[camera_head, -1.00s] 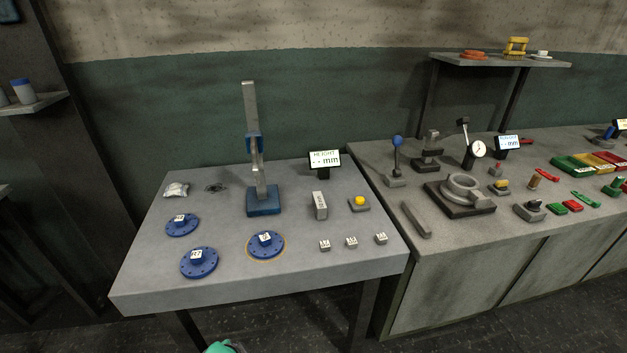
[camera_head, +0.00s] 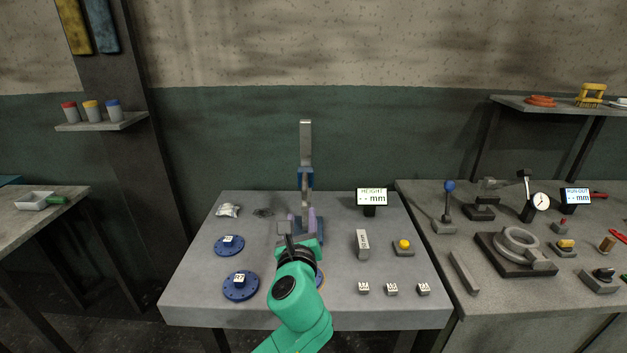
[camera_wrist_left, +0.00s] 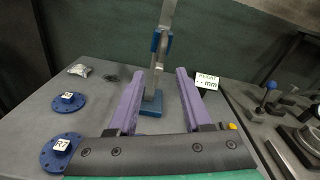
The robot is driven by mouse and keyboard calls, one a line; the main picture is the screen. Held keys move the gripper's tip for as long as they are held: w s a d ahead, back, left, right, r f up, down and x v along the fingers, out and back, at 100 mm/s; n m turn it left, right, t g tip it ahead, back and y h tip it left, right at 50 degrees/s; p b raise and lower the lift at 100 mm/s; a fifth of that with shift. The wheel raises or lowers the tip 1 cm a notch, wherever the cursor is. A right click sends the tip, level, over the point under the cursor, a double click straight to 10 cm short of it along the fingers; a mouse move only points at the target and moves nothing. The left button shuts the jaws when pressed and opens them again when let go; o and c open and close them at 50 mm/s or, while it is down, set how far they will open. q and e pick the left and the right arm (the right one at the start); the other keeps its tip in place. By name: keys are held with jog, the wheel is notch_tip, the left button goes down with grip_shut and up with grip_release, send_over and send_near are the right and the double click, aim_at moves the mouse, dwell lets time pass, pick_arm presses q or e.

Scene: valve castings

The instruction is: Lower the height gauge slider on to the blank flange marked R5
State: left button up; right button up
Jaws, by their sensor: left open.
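The height gauge column (camera_head: 306,147) stands upright at the back of the grey table, with its blue slider (camera_head: 305,181) partway up and above the blue base. In the left wrist view the slider (camera_wrist_left: 160,42) lies beyond and between the fingertips. My left gripper (camera_head: 301,220) is open and empty in front of the gauge; its purple fingers also show in the left wrist view (camera_wrist_left: 159,75). My left arm hides most of a third flange. My right gripper is out of view.
The height display (camera_head: 371,197) shows dashes. A grey block (camera_head: 362,244), a yellow-button box (camera_head: 403,246) and three small labelled blocks (camera_head: 392,289) stand at right. A crumpled cloth-like item (camera_head: 228,210) lies back left. A second bench (camera_head: 520,290) adjoins on the right.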

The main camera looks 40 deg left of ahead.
aim_at(304, 186)
pick_arm(q)
jog(key=shift+m+t, duration=0.3)
jog(key=shift+m, duration=0.3)
jog(key=x, duration=0.5)
jog(key=r+p+x, duration=0.1)
jog(key=x, duration=0.3)
jog(key=r+p+x, duration=0.1)
jog(key=x, duration=0.4)
jog(key=shift+w+a, duration=0.25)
jog(key=shift+w, duration=0.05)
jog(key=shift+s, duration=0.1)
grip_shut()
